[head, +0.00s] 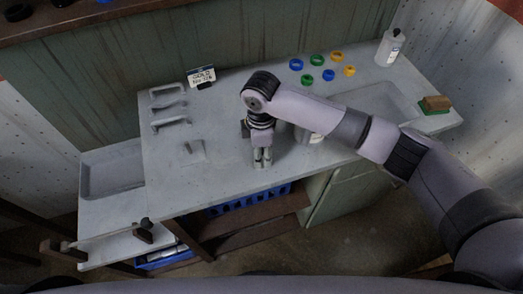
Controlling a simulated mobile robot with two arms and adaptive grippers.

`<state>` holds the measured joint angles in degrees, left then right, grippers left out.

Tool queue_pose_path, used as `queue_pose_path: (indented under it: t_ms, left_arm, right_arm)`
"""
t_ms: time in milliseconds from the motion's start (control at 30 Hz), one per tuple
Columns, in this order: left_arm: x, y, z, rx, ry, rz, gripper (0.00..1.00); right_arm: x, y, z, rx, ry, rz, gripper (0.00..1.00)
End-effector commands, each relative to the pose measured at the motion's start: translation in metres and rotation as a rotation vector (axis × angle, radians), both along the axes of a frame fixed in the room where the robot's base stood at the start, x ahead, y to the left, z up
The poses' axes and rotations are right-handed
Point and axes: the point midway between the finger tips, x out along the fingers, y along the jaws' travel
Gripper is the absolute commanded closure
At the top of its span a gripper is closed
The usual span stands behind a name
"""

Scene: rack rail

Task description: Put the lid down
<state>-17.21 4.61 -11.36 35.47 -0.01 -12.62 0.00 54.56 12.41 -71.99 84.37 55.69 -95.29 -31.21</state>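My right arm reaches in from the right, and my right gripper (262,158) points down over the front middle of the pale worktop (220,175). Its two fingertips are close together and low, near the worktop surface. I cannot tell whether a lid is between them. Several coloured rings, perhaps lids, lie at the back of the worktop: blue (296,64), green (317,60) and yellow (349,71) among them. A pale container (308,136) is partly hidden behind my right arm. My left gripper is not in view.
A white bottle (389,46) stands at the back right, and a sponge (436,104) lies at the right end. A small sign (202,78) and pale holders (168,107) stand at the left. A blue basket (240,199) is below. The worktop left of my gripper is mostly clear.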

Motion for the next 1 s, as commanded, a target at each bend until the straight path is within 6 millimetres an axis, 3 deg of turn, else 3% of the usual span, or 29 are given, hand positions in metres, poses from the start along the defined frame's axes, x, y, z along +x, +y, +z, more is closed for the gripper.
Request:
queue_pose_path:
  t_ms: [167, 633, 800, 1000]
  left_arm:
    - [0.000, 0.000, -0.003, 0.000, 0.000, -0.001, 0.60]
    - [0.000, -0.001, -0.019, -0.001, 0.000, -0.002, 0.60]
    - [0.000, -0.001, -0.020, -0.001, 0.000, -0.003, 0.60]
    - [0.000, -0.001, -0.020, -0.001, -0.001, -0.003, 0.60]
  right_arm:
    - [0.001, 0.001, 0.013, 0.002, -0.002, 0.000, 0.61]
    - [0.003, 0.002, 0.106, 0.001, -0.003, 0.001, 0.61]
    - [0.003, 0.001, 0.120, 0.000, 0.000, 0.000, 0.61]
    - [0.003, 0.001, 0.123, 0.000, 0.001, 0.000, 0.61]
